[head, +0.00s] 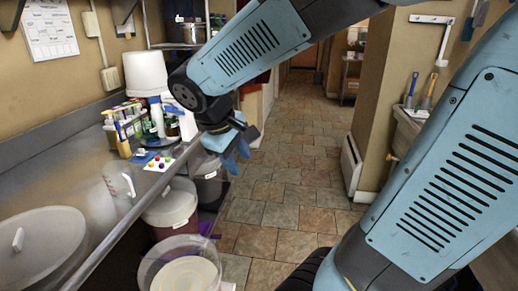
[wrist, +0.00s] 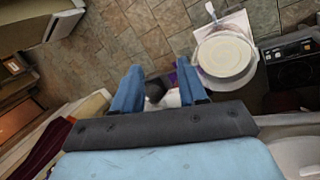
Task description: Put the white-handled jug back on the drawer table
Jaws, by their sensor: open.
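A clear jug with a white handle (head: 127,185) stands on the steel counter (head: 65,165) at the left of the head view, near its front edge. Its see-through body is faint against the metal. My gripper (head: 238,156) is over the floor to the right of the counter, fingers pointing down, apart from the jug. In the wrist view its two blue fingers (wrist: 160,68) are spread, with a dark round thing and something white showing beyond them. I cannot make out the jug in the wrist view. I cannot tell which surface is the drawer table.
A large lidded pot (head: 38,245) stands at the counter's near end. Bottles, boxes and a white bucket (head: 146,73) stand farther back. Beside the counter are a lidded bucket (head: 170,208) and a clear bucket with pale contents (head: 187,272). The tiled floor (head: 275,175) is clear ahead.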

